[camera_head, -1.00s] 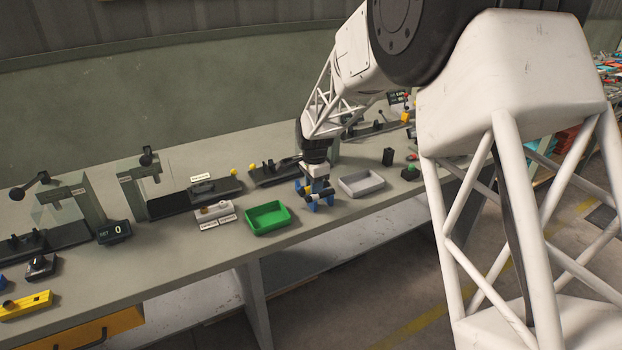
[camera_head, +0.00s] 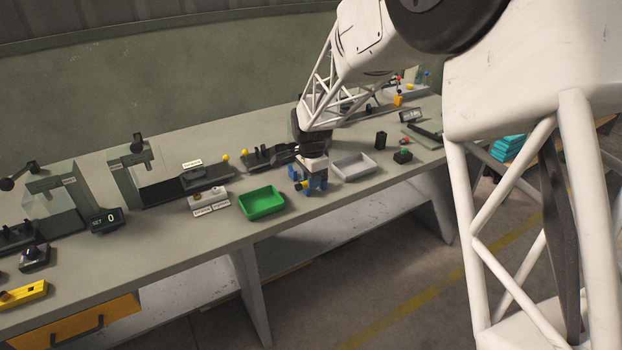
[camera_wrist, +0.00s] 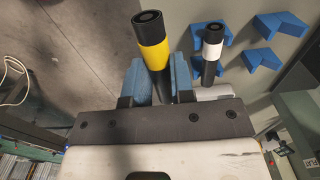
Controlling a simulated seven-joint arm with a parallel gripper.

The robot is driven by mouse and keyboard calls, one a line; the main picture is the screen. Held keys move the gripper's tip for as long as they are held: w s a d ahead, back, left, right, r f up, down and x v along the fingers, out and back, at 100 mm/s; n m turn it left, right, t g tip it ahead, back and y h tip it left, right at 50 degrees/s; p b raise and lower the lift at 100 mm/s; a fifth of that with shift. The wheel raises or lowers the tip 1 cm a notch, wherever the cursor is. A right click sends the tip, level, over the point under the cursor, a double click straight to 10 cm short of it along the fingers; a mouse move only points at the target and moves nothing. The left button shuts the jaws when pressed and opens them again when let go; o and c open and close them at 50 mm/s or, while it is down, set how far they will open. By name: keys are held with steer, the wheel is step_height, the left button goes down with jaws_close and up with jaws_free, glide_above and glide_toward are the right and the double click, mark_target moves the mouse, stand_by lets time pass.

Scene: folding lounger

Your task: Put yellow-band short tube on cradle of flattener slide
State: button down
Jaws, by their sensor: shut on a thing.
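The yellow-band short tube (camera_wrist: 153,50) is black with a wide yellow band. In the wrist view my gripper (camera_wrist: 158,68) is shut on it, with a blue finger on each side. The tube's black end sticks out past the fingertips. In the head view my gripper (camera_head: 308,181) is above the front part of the bench, and a bit of yellow (camera_head: 303,184) shows at it. Two dark slide fixtures (camera_head: 207,179) (camera_head: 268,157) stand behind and to the left; their labels are too small to read, so I cannot tell which is the flattener slide.
A white-band tube (camera_wrist: 211,52) lies at blue V-shaped rests (camera_wrist: 272,24) beside my gripper. A green tray (camera_head: 262,203) is to the left and a grey tray (camera_head: 354,167) to the right. A black block (camera_head: 381,139) stands farther right. The bench's front edge is close.

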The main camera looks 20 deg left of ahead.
steer(key=shift+w, duration=0.1)
stand_by(0.3)
steer(key=w+d+f, duration=0.1)
steer(key=w+d, duration=0.9)
steer(key=w+d+f, duration=0.1)
steer(key=w+d, duration=0.3)
steer(key=w, duration=0.1)
steer(key=shift+w+d+f, duration=0.2)
steer(key=shift+d+f, duration=0.1)
steer(key=shift+d, duration=0.1)
steer(key=w+d+f, duration=0.3)
steer(key=w+d, duration=0.2)
steer(key=d, duration=0.4)
steer(key=w+d+f, duration=0.2)
steer(key=w+d, duration=0.2)
steer(key=d, duration=0.5)
steer(key=s+d+f+n, duration=0.2)
steer(key=s+f, duration=0.3)
steer(key=f, duration=0.5)
steer(key=s+d+f+n, duration=0.2)
steer(key=s+f+n, duration=0.2)
steer(key=f, duration=0.6)
steer(key=s+d+f+n, duration=0.1)
steer(key=s+f+n, duration=0.2)
steer(key=s+f, duration=0.4)
step_height(320, 180, down, 3)
steer(key=shift+d+f, duration=0.1)
steer(key=shift+d, duration=0.3)
steer(key=shift+a, duration=0.1)
